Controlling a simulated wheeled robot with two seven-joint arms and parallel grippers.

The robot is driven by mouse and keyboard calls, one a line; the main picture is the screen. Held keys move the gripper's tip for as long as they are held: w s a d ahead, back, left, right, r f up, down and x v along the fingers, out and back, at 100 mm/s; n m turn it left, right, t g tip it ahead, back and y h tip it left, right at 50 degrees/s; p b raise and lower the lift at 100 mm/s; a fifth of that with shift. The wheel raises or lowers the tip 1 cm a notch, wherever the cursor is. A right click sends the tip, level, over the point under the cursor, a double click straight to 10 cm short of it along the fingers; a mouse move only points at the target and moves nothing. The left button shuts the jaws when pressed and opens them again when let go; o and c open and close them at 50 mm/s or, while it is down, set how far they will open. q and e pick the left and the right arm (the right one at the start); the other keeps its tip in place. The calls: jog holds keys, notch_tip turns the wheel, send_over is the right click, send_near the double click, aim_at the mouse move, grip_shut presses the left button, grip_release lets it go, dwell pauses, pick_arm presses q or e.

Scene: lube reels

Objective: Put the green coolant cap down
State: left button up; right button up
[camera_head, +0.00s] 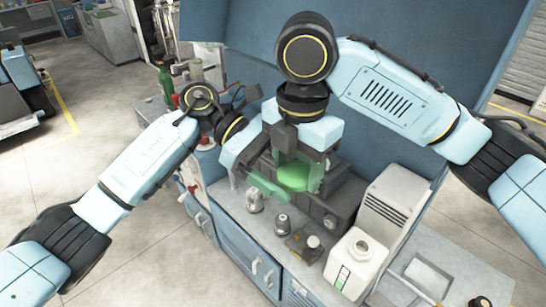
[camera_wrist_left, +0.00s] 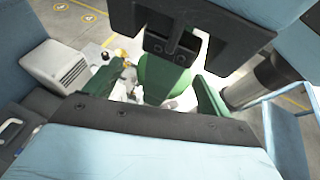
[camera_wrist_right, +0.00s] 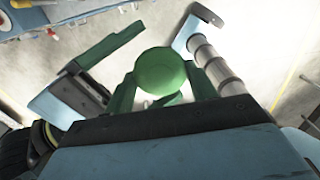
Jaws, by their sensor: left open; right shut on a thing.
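The green coolant cap (camera_head: 294,178) is a rounded green piece held above the blue cabinet's worktop. My right gripper (camera_wrist_right: 160,95) is shut on it, with green fingers on both sides in the right wrist view. My left gripper (camera_wrist_left: 155,98) is open close by. One of its green fingers shows left of the cap in the head view, and the cap (camera_wrist_left: 165,75) appears between its fingers in the left wrist view. I cannot tell whether those fingers touch the cap. The cap's underside is hidden.
Two small metal pieces (camera_head: 254,200) (camera_head: 282,224) stand on the worktop's front. A dark block with a white knob (camera_head: 308,243), a white jug (camera_head: 355,262) and a vented white box (camera_head: 395,200) stand to the right. A green bottle (camera_head: 165,85) stands at the back left.

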pick_arm(q)
jog(key=shift+d, duration=0.1)
jog(key=shift+c, duration=0.4)
jog(key=c, duration=1)
jog(key=shift+c, duration=0.3)
pick_arm(e)
jog(key=o, duration=1.2)
pick_arm(q)
jog(key=shift+s, duration=0.1)
pick_arm(e)
jog(key=shift+r, duration=0.1)
